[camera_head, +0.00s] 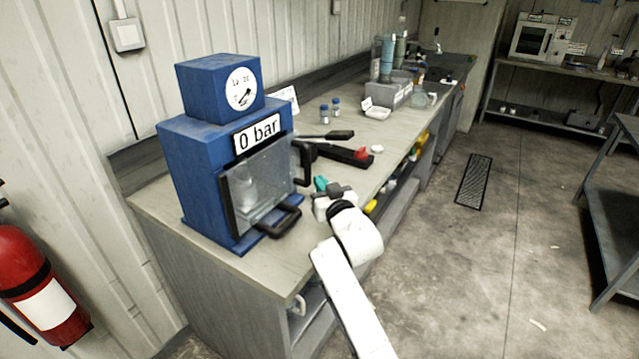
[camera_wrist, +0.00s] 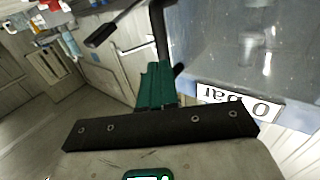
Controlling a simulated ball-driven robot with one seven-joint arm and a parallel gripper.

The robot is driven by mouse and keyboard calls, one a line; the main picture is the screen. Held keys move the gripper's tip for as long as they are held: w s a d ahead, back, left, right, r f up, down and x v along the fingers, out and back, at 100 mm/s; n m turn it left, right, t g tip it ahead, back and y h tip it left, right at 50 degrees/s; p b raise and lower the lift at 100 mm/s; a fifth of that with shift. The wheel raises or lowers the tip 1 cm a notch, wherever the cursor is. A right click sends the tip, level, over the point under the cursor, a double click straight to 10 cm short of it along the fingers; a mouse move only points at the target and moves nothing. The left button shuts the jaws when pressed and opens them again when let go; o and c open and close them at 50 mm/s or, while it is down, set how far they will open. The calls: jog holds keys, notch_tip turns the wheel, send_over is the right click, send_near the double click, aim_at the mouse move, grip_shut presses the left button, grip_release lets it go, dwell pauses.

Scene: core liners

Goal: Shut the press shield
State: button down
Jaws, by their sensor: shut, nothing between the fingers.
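The press (camera_head: 190,165) is a blue box with a dial on top, standing at the near end of the bench. Its shield (camera_head: 262,178) is a clear panel across the front, with a black upright handle (camera_head: 304,163) at its right side. I cannot tell whether the panel is fully against the frame. My gripper (camera_head: 321,184) is shut and empty, just right of the shield. In the wrist view, its green fingers (camera_wrist: 154,72) point at the black handle (camera_wrist: 160,30), beside the clear shield (camera_wrist: 225,50). Whether they touch it is unclear.
A black loop handle (camera_head: 281,221) sticks out low at the press front. A black tool with a red part (camera_head: 361,154) and small blue-capped bottles (camera_head: 330,112) lie behind my gripper on the bench (camera_head: 190,205). A red extinguisher (camera_head: 40,290) stands left. The floor at right is mostly clear.

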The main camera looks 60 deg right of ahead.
jog(key=b+v, duration=0.1)
jog(key=v, duration=0.8)
jog(key=shift+d+f+b, duration=0.15)
jog(key=shift+d+b, duration=0.1)
jog(key=shift+b, duration=0.05)
jog(key=shift+s, duration=0.1)
jog(key=s+a+f+n+g+y, duration=0.1)
jog(key=s+a+f+g+y, duration=0.2)
jog(key=a+f, duration=0.4)
jog(key=s+a+f+n+g+y, duration=0.25)
jog(key=a+f, duration=0.35)
jog(key=f, duration=0.3)
jog(key=s+a+f+n+g+y, duration=0.1)
jog(key=s+a+f+g+y, duration=0.1)
jog(key=s, duration=0.5)
jog(key=s+a+f+n+g+y, duration=0.2)
jog(key=s+a+f+g, duration=0.3)
jog(key=s+a, duration=0.3)
jog(key=shift+a+f+g+y, duration=0.15)
jog(key=shift+a+g+y, duration=0.25)
jog(key=shift+g, duration=0.25)
jog(key=shift+s, duration=0.1)
